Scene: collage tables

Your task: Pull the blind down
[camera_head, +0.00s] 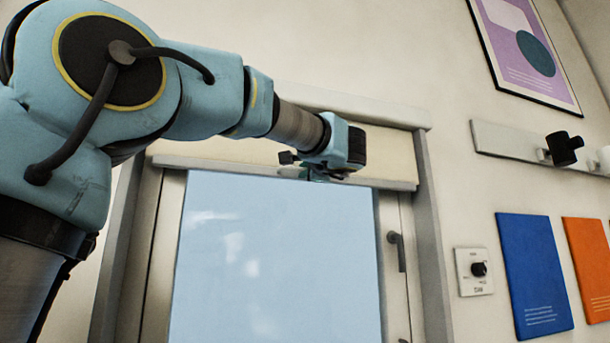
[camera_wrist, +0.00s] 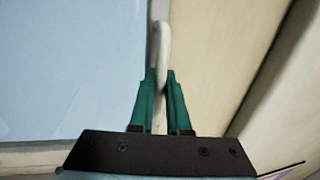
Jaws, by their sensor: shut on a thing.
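The cream blind (camera_head: 225,151) hangs at the top of the window as a short strip, with a pale bottom bar (camera_head: 230,167) along its lower edge. My gripper (camera_head: 318,177) is at this bar, right of its middle. In the wrist view its green fingers (camera_wrist: 160,78) are closed around a thin, pale pull loop (camera_wrist: 162,36), which sticks out past the fingertips. The blind's fabric (camera_wrist: 200,50) fills the area right of the loop there, and window glass (camera_wrist: 60,70) is at the left. The fingers are small and partly hidden in the head view.
Below the bar the window pane (camera_head: 280,250) is uncovered. A window handle (camera_head: 397,250) sticks out on the right frame. A dial switch (camera_head: 473,271), a rail with a black peg (camera_head: 563,148), and blue (camera_head: 535,275) and orange (camera_head: 590,270) panels are on the right wall.

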